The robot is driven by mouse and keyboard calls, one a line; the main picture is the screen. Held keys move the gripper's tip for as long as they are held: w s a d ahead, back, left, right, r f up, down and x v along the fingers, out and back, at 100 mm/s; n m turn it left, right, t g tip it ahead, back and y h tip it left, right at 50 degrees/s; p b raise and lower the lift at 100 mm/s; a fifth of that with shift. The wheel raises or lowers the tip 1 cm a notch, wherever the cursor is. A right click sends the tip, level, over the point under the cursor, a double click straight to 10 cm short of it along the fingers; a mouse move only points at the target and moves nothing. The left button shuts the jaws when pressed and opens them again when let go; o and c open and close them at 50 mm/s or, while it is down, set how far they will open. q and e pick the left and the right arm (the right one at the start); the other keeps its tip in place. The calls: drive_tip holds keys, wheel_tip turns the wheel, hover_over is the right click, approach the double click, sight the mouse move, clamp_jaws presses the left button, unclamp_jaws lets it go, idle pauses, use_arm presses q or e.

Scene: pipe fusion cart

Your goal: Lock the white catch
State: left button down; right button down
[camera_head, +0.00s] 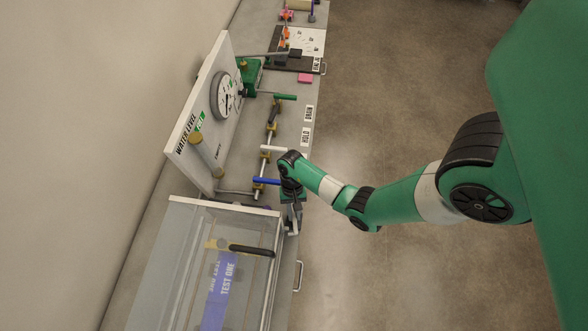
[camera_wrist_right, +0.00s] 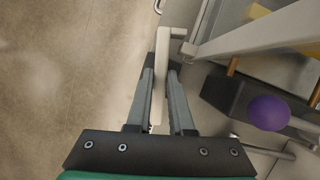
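The white catch (camera_wrist_right: 161,70) is an L-shaped bar at the corner of the clear box's pale frame (camera_wrist_right: 265,32). In the right wrist view its long arm lies between the two fingers of my right gripper (camera_wrist_right: 161,88). The fingers straddle it closely, but I cannot tell whether both press on it. My left gripper is not in view.
A blue valve handle (camera_head: 266,181) is close beside my right wrist, with a white handle (camera_head: 272,148) and green handle (camera_head: 285,97) farther along the pipe. A purple ball knob (camera_wrist_right: 268,113) is right of the gripper. A door handle (camera_head: 299,276) projects from the cart. Open floor (camera_head: 400,90) lies right.

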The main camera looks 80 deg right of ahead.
drive_tip(key=shift+s+r+m+t+p, duration=0.15)
drive_tip(key=shift+r+m+t+p, duration=0.15)
drive_tip(key=shift+m+p, duration=0.85)
drive_tip(key=shift+f+m+p, duration=0.15)
drive_tip(key=shift+m+p, duration=0.1)
drive_tip(key=shift+p, duration=0.05)
drive_tip(key=shift+f+t, duration=0.15)
drive_tip(key=shift+t, duration=0.15)
drive_tip(key=c, duration=0.8)
unclamp_jaws()
drive_tip(key=p+v, duration=0.2)
drive_tip(key=v, duration=0.9)
drive_tip(key=shift+d+r, duration=0.25)
drive_tip(key=shift+d, duration=0.05)
